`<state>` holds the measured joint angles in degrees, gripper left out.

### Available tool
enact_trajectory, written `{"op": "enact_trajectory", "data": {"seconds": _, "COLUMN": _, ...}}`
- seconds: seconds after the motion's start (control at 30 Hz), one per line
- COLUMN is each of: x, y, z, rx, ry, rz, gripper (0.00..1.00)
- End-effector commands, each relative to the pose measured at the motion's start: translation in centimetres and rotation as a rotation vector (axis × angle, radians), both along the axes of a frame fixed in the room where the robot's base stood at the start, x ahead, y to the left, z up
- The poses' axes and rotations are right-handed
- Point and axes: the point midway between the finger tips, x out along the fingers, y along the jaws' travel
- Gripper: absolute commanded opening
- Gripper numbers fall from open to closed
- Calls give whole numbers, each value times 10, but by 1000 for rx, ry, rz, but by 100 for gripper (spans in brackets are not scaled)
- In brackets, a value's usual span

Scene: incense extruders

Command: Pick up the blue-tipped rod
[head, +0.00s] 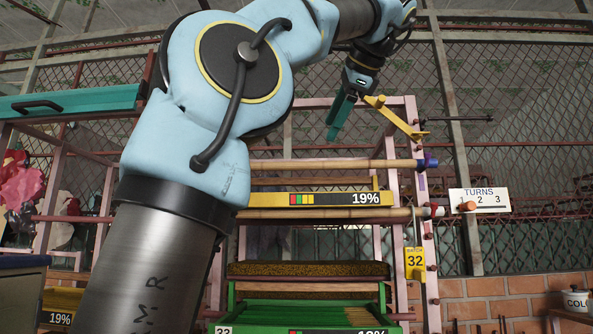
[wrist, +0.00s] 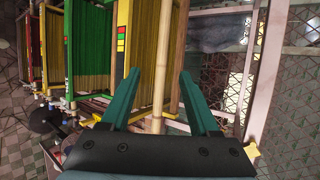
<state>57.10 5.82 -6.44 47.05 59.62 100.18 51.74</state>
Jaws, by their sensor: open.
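The blue-tipped rod (head: 335,164) is a pale bamboo rod lying level across the pink rack, its blue-purple tip (head: 430,161) at the right end. My gripper (head: 335,132) is above this rod in the head view, teal fingers pointing down, apart from it. In the wrist view my gripper (wrist: 158,75) is open, and a bamboo rod (wrist: 159,60) runs between and beyond its fingers; no coloured tip shows there. A second bamboo rod (head: 330,213) with a white and red tip (head: 436,211) lies lower on the rack.
The pink rack (head: 393,190) frames the rods. A yellow bar (head: 396,118) slants close right of my gripper. A yellow tray marked 19% (head: 270,199) sits between the rods, with a green tray (head: 260,312) below. A turns sign (head: 480,200) stands right.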

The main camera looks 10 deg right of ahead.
Motion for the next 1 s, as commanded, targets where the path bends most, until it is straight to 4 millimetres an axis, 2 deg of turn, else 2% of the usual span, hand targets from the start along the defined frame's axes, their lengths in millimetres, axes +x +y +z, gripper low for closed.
{"op": "enact_trajectory", "data": {"seconds": 0.23, "x": 30, "y": 10, "z": -18, "rx": 3, "ry": 1, "rz": 4, "gripper": 62}}
{"op": "enact_trajectory", "data": {"seconds": 0.53, "x": 52, "y": 14, "z": -29, "rx": 2, "ry": 2, "rz": 4, "gripper": 62}}
{"op": "enact_trajectory", "data": {"seconds": 0.8, "x": 85, "y": 20, "z": -46, "rx": 2, "ry": 2, "rz": 2, "gripper": 62}}
{"op": "enact_trajectory", "data": {"seconds": 1.0, "x": 90, "y": 22, "z": -51, "rx": 0, "ry": 0, "rz": 1, "gripper": 62}}
